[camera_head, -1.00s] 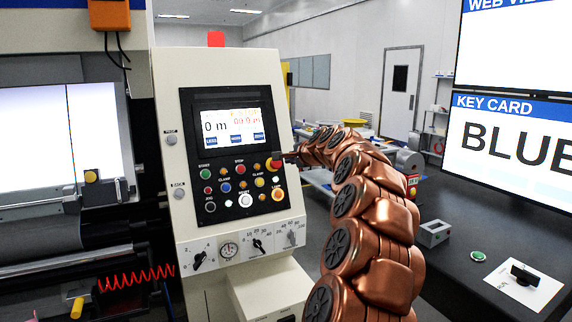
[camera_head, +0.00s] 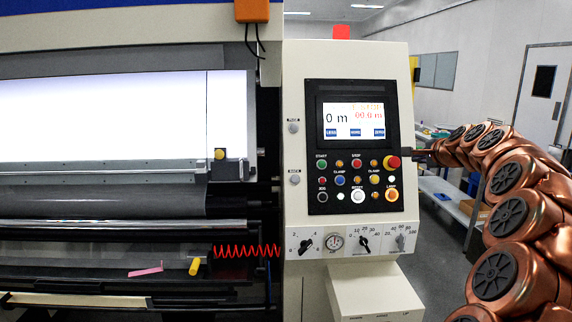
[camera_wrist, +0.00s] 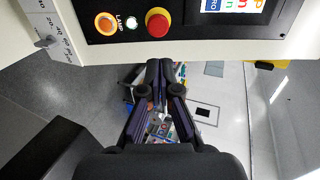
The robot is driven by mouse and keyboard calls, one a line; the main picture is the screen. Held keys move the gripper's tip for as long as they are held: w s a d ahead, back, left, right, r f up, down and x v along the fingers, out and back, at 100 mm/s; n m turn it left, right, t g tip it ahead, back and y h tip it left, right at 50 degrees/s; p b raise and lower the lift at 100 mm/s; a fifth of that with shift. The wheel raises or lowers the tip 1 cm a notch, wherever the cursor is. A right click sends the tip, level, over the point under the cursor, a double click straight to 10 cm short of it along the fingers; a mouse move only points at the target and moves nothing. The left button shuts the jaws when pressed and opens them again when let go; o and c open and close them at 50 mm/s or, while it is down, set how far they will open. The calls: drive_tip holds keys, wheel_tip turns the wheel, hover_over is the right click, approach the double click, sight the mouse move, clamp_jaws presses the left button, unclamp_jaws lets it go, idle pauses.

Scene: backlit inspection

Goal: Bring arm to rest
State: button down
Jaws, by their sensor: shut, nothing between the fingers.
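My copper-coloured arm (camera_head: 512,205) shows at the right side of the head view, bent in an arch. Its far end reaches left toward the machine's control panel (camera_head: 353,149). My gripper shows in the wrist view (camera_wrist: 159,85) with its two dark fingers together and nothing between them. In the head view the gripper end (camera_head: 421,156) is small, close to the red emergency button (camera_head: 393,162) at the panel's right edge. I cannot tell whether it touches the panel. In the wrist view the red button (camera_wrist: 158,22) lies beyond the fingertips, apart from them in the picture.
The backlit white inspection screen (camera_head: 100,115) fills the left, with rollers below it. A red coiled cable (camera_head: 245,251), a yellow object (camera_head: 194,266) and a pink strip (camera_head: 146,271) lie below. A white door (camera_head: 541,98) and low shelving (camera_head: 450,200) stand behind my arm.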

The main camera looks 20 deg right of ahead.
drive_tip(key=shift+a, duration=0.1)
drive_tip(key=w+a+f+n+g+y, duration=0.1)
drive_tip(key=a+f+n+y, duration=0.15)
drive_tip(key=a, duration=0.65)
drive_tip(key=w+a+f+n+y, duration=0.1)
drive_tip(key=w+a+n+y, duration=0.15)
drive_tip(key=a, duration=0.65)
drive_tip(key=s+a+f+n+g+y, duration=0.1)
drive_tip(key=s+a+f+n+g, duration=0.2)
drive_tip(key=a, duration=0.6)
drive_tip(key=s+a+f+n+g+y, duration=0.1)
drive_tip(key=s+a+f+n, duration=0.35)
drive_tip(key=a, duration=0.45)
drive_tip(key=s+a+f+n+g, duration=0.2)
drive_tip(key=s+a+f, duration=0.2)
drive_tip(key=s, duration=0.4)
drive_tip(key=s+a+f+n+g+h, duration=0.1)
drive_tip(key=s+a+f+n+g, duration=0.3)
drive_tip(key=s, duration=0.4)
drive_tip(key=s+a+f+n+g, duration=0.1)
drive_tip(key=s+a+f, duration=0.4)
drive_tip(key=s, duration=0.2)
drive_tip(key=s+d+f+n+g+h, duration=0.1)
drive_tip(key=s+f, duration=0.3)
drive_tip(key=s, duration=0.7)
drive_tip(key=shift+s+d+n+g+h, duration=0.2)
drive_tip(key=shift+s+n+g+h, duration=0.15)
drive_tip(key=shift+n+g, duration=0.4)
